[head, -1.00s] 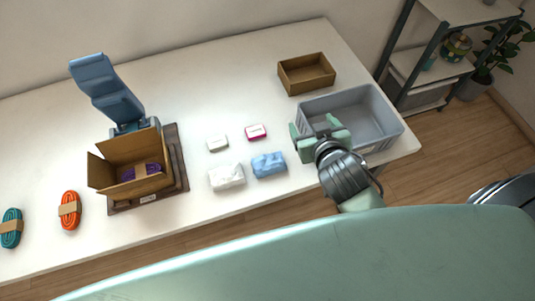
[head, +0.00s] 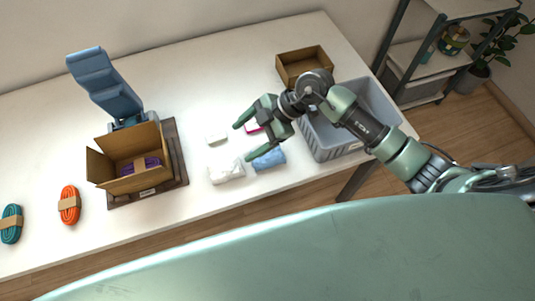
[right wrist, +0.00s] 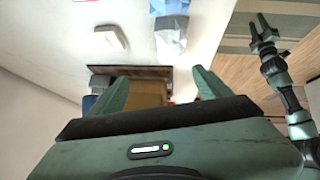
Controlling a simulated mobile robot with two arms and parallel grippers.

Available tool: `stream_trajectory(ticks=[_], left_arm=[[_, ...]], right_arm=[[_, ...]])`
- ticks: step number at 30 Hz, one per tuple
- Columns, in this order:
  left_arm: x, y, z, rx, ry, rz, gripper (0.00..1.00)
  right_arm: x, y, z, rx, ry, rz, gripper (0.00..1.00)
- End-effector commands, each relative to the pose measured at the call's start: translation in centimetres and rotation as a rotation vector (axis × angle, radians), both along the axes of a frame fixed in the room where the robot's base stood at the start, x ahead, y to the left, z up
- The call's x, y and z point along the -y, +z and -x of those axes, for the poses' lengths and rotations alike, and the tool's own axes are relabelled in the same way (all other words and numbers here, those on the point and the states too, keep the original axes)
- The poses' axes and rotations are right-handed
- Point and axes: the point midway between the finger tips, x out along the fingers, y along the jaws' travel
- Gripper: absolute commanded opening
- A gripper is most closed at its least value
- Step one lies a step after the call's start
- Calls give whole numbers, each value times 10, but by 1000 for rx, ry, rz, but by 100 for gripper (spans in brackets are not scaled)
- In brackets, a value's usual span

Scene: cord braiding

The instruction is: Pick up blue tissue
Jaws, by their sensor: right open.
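The blue tissue (head: 268,159) is a crumpled light-blue packet on the white table, near its front edge. In the head view my right gripper (head: 243,142) is open above it, pointing left, and one finger partly covers it. In the right wrist view the tissue (right wrist: 170,7) is cut off at the top edge, outside the open fingers (right wrist: 160,80), which are empty. My left gripper (right wrist: 263,30) shows small at the upper right of that view, its fingers apart. It is not in the head view.
A white tissue packet (head: 226,172) lies just left of the blue one. A white box (head: 217,138) and pink box (head: 251,127) lie behind. A grey bin (head: 333,147) and cardboard tray (head: 304,61) stand right. An open carton (head: 112,174) stands left.

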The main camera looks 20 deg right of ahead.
Motion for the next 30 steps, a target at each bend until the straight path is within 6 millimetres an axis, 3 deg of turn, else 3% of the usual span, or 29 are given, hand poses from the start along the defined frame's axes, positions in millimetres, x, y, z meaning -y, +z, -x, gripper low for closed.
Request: stream_trajectory(ticks=[1, 3, 6, 8, 17, 24, 30], left_arm=[[0, 0, 0, 1, 0, 0, 36], [0, 0, -1, 2, 0, 0, 36], [0, 0, -1, 2, 0, 0, 36], [0, 1, -1, 2, 0, 0, 36], [1, 12, -1, 3, 0, 1, 36], [1, 23, -2, 3, 0, 1, 36], [1, 23, -2, 3, 0, 2, 36]], right_arm=[[23, -12, -2, -47, -18, 100, 78], [49, -24, -1, -108, -47, 214, 78], [72, -33, 1, -159, -80, 312, 78], [78, -37, 1, -174, -90, 337, 78], [68, -66, 3, -181, -92, 344, 78], [56, -100, 5, -179, -91, 341, 78], [53, -109, 4, -175, -91, 341, 78]])
